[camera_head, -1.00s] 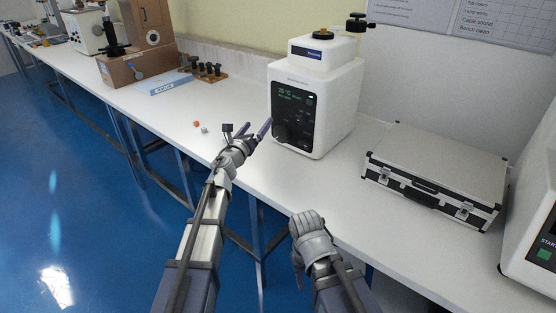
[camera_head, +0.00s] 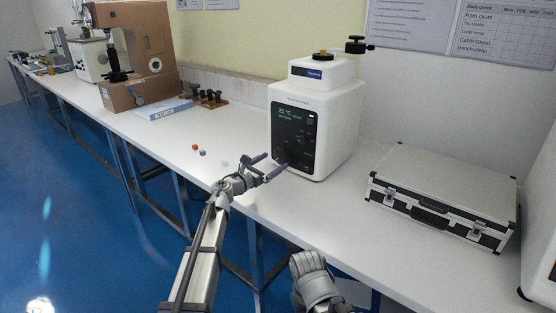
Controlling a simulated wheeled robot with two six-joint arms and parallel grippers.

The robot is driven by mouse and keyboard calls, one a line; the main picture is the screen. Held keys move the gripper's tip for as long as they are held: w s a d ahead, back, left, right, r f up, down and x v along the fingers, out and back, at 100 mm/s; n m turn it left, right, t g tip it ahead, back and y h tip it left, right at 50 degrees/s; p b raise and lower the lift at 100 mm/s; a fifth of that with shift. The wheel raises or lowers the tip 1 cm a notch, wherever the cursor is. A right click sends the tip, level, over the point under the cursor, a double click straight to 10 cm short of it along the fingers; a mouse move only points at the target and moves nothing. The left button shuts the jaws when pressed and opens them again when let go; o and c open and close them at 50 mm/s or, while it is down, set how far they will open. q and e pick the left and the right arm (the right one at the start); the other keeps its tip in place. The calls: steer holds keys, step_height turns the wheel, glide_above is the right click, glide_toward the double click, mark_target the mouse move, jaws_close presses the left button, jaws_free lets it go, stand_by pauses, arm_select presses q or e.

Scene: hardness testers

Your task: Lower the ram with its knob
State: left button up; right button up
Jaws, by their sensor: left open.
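A white instrument (camera_head: 337,120) stands on the bench in the middle of the view. Its black front panel (camera_head: 296,120) has a lit green readout, and a dark round knob (camera_head: 281,156) shows at the panel's lower left. Another black knob (camera_head: 357,45) sticks out at the top right, beside a brass-coloured cap (camera_head: 322,55). I cannot tell which knob moves the ram. My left gripper (camera_head: 274,165) is open, its two purple-grey fingers pointing right at the lower front knob; contact cannot be made out. My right gripper (camera_head: 313,279) is low in front of the bench, its fingertips hidden.
A silver case (camera_head: 440,196) lies right of the instrument, and part of another white machine (camera_head: 540,240) stands at the right edge. Small cubes (camera_head: 195,147) lie left of my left gripper.

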mark_target(280, 157)
arm_select(q)
steer(key=x, duration=0.3)
steer(key=shift+w+d, duration=0.2)
steer(key=shift+w, duration=0.15)
steer(key=c, duration=1.2)
